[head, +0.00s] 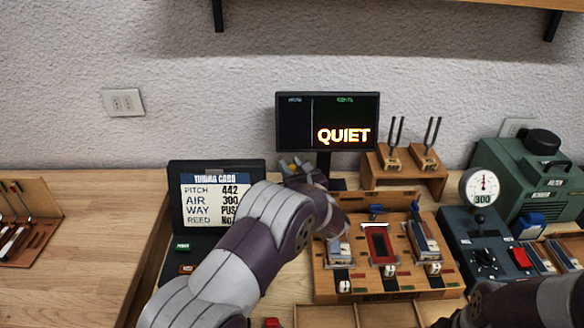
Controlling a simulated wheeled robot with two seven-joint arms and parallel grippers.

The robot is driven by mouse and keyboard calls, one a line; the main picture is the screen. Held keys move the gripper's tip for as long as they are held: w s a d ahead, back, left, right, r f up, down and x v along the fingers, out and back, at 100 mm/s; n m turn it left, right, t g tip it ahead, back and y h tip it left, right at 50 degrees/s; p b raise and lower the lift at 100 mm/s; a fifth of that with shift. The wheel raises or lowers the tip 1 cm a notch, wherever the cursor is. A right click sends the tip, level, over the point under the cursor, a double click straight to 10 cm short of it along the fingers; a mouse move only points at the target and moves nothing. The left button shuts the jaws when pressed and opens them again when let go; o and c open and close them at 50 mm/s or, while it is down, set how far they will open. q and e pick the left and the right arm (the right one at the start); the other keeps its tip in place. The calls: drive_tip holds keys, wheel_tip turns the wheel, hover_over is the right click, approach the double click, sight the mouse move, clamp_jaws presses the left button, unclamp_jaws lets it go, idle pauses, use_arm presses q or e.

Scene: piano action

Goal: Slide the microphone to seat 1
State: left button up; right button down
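A wooden block (362,292) stands right of centre, with several stations side by side and small white tags along its front. I cannot make out which piece is the microphone or which station is seat 1. My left arm reaches over the block's left edge.
A monitor (327,121) reading QUIET stands at the back. A tuning card (216,196) stands left. Tuning forks on a wooden stand (405,174), a gauge (481,187), a control box (486,250) and a green machine (535,182) are right. Bare tabletop (85,255) lies left.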

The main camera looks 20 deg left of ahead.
use_arm(q)
drive_tip(key=d+b, duration=0.1)
drive_tip(key=b, duration=0.1)
drive_tip(key=w+d+b, duration=0.1)
drive_tip(key=d+b, duration=0.1)
drive_tip(key=d+f+b, duration=0.1)
drive_tip(key=b, duration=0.1)
drive_tip(key=shift+w+d+f, duration=0.1)
drive_tip(key=shift+w+d, duration=0.1)
drive_tip(key=shift+d, duration=0.2)
clamp_jaws()
drive_tip(key=d+b, duration=0.1)
drive_tip(key=w+d+b, duration=0.1)
drive_tip(key=d, duration=0.1)
drive_tip(key=d+r+b, duration=0.1)
drive_tip(key=shift+w+d, duration=0.2)
drive_tip(key=shift+d, duration=0.2)
drive_tip(key=shift+d+r, duration=0.2)
drive_tip(key=shift+d, duration=0.05)
drive_tip(key=shift+r, duration=0.15)
drive_tip(key=o, duration=0.9)
unclamp_jaws()
drive_tip(key=shift+c, duration=0.2)
